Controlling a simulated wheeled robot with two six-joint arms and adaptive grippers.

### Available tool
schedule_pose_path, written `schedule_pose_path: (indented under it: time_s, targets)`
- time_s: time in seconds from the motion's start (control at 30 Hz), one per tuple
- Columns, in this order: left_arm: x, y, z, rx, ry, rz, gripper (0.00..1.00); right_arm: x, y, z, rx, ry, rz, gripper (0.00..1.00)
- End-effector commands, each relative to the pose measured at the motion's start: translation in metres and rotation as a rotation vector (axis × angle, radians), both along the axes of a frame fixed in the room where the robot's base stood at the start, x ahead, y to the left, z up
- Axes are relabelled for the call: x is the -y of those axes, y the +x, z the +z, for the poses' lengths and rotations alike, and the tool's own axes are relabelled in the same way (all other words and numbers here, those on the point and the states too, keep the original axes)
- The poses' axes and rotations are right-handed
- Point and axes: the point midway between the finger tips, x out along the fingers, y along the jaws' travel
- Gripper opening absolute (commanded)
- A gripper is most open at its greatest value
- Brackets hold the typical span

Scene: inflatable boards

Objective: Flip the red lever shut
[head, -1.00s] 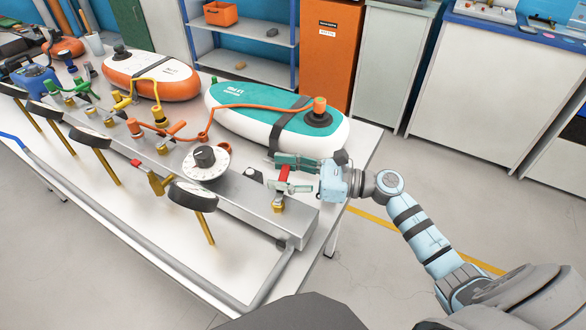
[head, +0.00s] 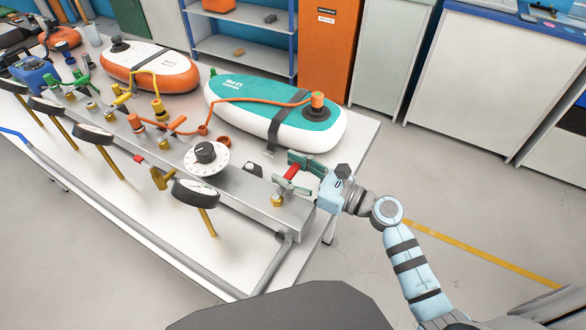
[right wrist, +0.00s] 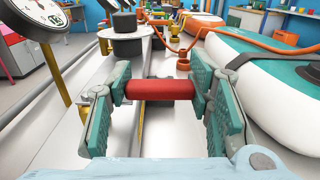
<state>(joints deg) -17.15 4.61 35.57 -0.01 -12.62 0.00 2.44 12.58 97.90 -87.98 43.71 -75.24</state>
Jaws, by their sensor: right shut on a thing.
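The red lever (head: 291,171) sits on a brass valve (head: 278,199) near the right end of the long grey metal manifold (head: 240,196). My right gripper (head: 293,174) is shut on the red lever, its green pads at either side. In the right wrist view the red lever (right wrist: 160,90) lies crosswise between the two pads (right wrist: 161,92). The pads hide the lever's ends. My left gripper is not in view.
A white dial with a black knob (head: 206,156) and a round gauge (head: 195,192) stand left of the lever. A teal and white inflatable board (head: 240,92) lies behind it. The floor to the right is clear.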

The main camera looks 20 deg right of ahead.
Motion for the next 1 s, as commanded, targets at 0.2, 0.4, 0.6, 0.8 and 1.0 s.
schedule_pose_path:
  time_s: [0.2, 0.4, 0.6, 0.8, 1.0]
  targets:
    - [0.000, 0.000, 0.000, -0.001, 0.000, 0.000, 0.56, 0.001, 0.000, 0.000, 0.000, 0.000, -0.002, 0.66]
    - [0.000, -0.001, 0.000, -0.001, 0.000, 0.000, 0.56, 0.001, 0.000, 0.000, 0.000, 0.000, -0.002, 0.68]
    - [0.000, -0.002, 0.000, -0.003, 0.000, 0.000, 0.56, 0.006, -0.005, -0.001, -0.001, -0.002, -0.002, 0.68]
    - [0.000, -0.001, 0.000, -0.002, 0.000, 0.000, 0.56, 0.039, -0.039, -0.002, -0.005, -0.008, 0.001, 0.68]
    - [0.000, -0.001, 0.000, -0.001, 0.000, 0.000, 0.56, 0.074, -0.076, -0.002, -0.005, -0.006, 0.000, 0.68]
